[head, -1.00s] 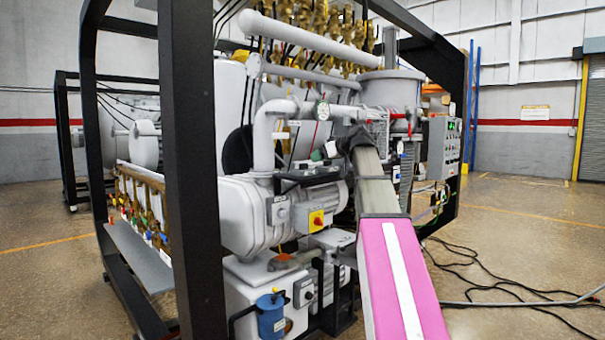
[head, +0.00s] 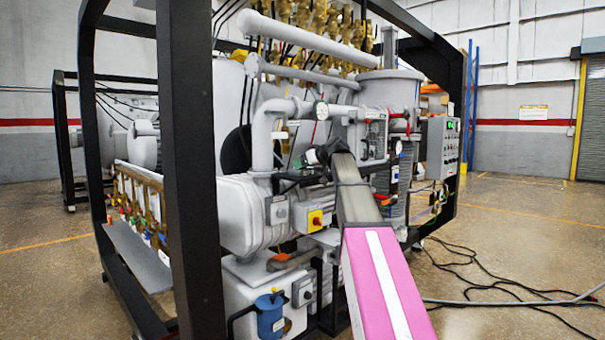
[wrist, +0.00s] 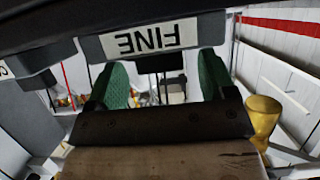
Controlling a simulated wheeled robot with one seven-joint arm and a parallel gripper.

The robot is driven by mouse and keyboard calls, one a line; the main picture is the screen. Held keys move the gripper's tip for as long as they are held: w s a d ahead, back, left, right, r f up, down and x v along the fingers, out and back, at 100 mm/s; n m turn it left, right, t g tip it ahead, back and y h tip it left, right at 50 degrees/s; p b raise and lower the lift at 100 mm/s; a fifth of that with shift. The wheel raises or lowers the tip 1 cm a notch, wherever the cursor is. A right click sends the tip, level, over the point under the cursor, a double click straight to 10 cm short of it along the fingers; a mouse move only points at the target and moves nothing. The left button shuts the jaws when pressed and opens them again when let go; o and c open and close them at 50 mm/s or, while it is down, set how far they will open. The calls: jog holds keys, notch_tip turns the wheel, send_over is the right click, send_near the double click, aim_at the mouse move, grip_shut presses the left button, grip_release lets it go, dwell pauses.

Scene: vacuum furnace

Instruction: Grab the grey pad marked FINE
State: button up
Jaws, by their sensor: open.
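In the head view my gripper (head: 322,154) is a small dark shape at the end of my arm, in front of the furnace pipework. I cannot make out the pad there.
Another white label (wrist: 4,70) is cut off at the wrist view's left edge. A yellow knob-like part (wrist: 262,116) stands right of my gripper. The head view shows a dark frame post (head: 190,170), a pump motor (head: 300,212) and a control box (head: 440,148). Cables (head: 480,275) lie on open floor.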

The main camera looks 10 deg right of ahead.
jog(key=c, duration=1)
jog(key=shift+c, duration=0.4)
jog(key=shift+r, duration=0.15)
